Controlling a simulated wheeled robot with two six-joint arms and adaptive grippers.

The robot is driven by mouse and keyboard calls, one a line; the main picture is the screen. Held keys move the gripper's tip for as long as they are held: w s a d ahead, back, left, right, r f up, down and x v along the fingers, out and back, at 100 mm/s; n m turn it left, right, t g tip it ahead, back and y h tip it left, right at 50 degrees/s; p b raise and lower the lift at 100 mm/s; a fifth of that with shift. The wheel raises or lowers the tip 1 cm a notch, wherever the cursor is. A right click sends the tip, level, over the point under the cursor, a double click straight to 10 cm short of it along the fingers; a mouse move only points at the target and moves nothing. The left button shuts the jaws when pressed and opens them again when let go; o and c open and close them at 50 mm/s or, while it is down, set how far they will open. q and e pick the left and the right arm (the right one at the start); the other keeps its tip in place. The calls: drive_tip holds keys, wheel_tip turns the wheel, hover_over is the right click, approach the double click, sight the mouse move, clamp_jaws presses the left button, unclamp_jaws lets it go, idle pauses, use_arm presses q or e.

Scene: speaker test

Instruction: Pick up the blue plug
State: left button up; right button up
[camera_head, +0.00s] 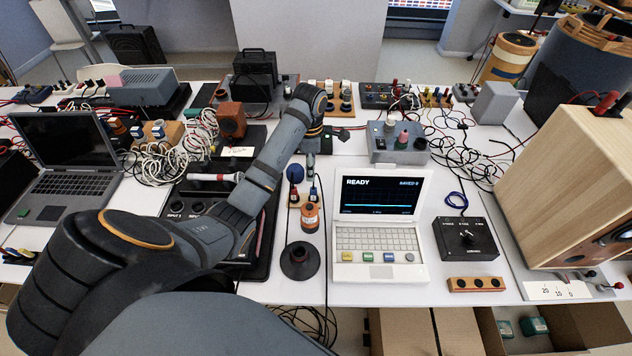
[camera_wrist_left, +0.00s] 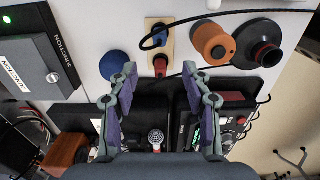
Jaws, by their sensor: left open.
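The blue plug (camera_head: 313,194) stands on a small wooden board, right of a red plug (camera_head: 294,195), in front of my left gripper in the head view. In the left wrist view the blue plug (camera_wrist_left: 158,34) has a black cable and sits at the upper end of the wooden board (camera_wrist_left: 150,24), beyond the fingertips. My left gripper (camera_wrist_left: 160,70) is open and empty, with the red plug (camera_wrist_left: 160,67) showing between its fingertips. In the head view the left gripper (camera_head: 311,160) hangs down behind the board. My right gripper is not in view.
A blue disc (camera_head: 295,172), an orange round piece (camera_head: 310,217) and a black cone-shaped piece (camera_head: 299,262) stand close to the board. A white laptop (camera_head: 380,240) is to the right. A grey junction box (camera_head: 397,150) stands behind it. Loose cables lie around.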

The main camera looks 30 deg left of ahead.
use_arm(q)
drive_tip(key=b, duration=0.3)
hover_over(313, 188)
wheel_tip(313, 188, down, 4)
drive_tip(key=shift+a+f, duration=0.1)
drive_tip(key=shift+a, duration=0.05)
drive_tip(key=shift+f+b, duration=0.8)
drive_tip(key=shift+f, duration=0.05)
drive_tip(key=f+b, duration=0.3)
drive_tip(key=f, duration=0.1)
drive_tip(key=shift+d, duration=0.25)
drive_tip(key=shift+f, duration=0.2)
drive_tip(key=shift+r, duration=0.1)
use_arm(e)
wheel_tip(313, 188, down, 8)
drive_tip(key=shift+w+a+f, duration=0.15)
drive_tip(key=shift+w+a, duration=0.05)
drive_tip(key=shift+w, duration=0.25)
use_arm(q)
clamp_jaws()
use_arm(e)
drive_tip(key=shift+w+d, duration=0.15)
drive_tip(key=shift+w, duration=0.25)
